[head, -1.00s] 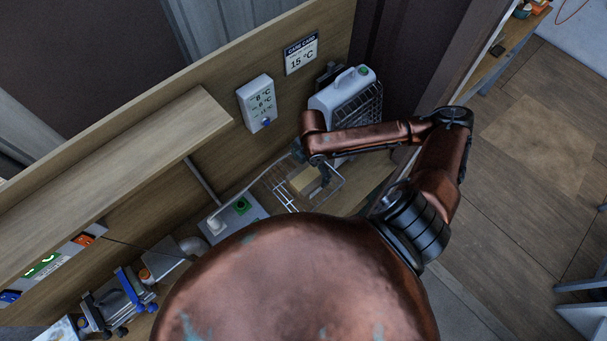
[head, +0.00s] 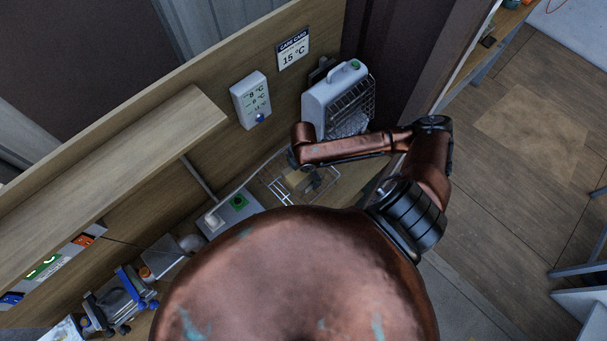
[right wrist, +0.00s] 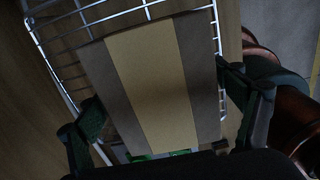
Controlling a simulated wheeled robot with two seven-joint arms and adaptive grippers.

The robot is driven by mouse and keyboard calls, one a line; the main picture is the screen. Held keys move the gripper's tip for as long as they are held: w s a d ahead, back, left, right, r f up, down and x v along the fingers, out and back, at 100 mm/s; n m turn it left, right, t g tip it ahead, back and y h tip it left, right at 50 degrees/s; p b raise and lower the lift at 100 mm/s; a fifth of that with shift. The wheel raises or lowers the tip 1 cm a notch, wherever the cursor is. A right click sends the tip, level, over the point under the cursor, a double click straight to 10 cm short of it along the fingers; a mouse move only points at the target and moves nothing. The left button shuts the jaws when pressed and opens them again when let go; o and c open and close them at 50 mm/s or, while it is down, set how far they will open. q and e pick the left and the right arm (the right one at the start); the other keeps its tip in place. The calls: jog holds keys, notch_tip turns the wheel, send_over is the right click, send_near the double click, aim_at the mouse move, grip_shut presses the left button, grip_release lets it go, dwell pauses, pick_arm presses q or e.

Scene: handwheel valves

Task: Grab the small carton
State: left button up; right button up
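The small carton (head: 296,179), tan with grey-brown bands, sits in a wire basket (head: 283,190) on the counter in the head view. In the right wrist view the carton (right wrist: 150,85) fills the middle, showing a tan stripe between two grey-brown bands. My right gripper (head: 312,182) is down at the carton, partly hidden under my arm. In the right wrist view its dark fingers (right wrist: 160,105) are spread wide, one beside each long edge of the carton. Whether they touch it is unclear. My left gripper is not in view.
Basket wires (right wrist: 95,22) surround the carton. A white heater-like unit with a grille (head: 335,100) stands behind my right arm. A wall display (head: 250,101) and a care card (head: 293,50) are on the back panel. A box with a green button (head: 236,208) is left of the basket.

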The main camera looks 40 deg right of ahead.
jog(key=c, duration=1.1)
jog(key=shift+r, duration=0.15)
